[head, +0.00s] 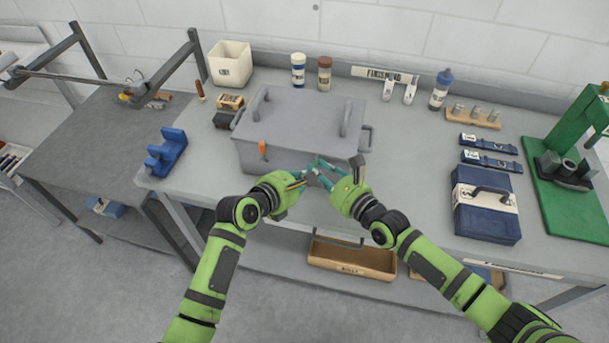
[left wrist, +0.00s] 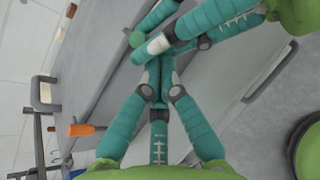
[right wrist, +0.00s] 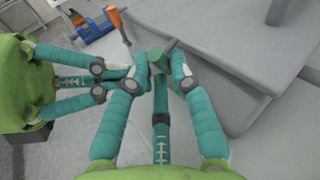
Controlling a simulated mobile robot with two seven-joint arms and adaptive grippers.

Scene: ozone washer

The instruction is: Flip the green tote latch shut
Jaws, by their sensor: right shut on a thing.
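The grey lidded tote (head: 290,125) stands at the front of the workbench. The green latch (right wrist: 164,55) is at its front, between the fingertips of my right gripper (right wrist: 160,70), which is shut on it. A bit of the latch also shows in the left wrist view (left wrist: 137,39); fingers hide it in the head view. My left gripper (left wrist: 155,80) looks shut, its fingertips close beside the right gripper's; I see nothing between them. An orange latch (head: 262,150) hangs on the tote's front left and also shows in the left wrist view (left wrist: 82,130).
A blue fixture (head: 167,152) lies left of the tote and a blue case (head: 485,205) lies to its right. Bottles (head: 298,70) and a white bin (head: 231,62) stand behind. A brown tray (head: 352,260) is on the shelf below. My two grippers are crowded together.

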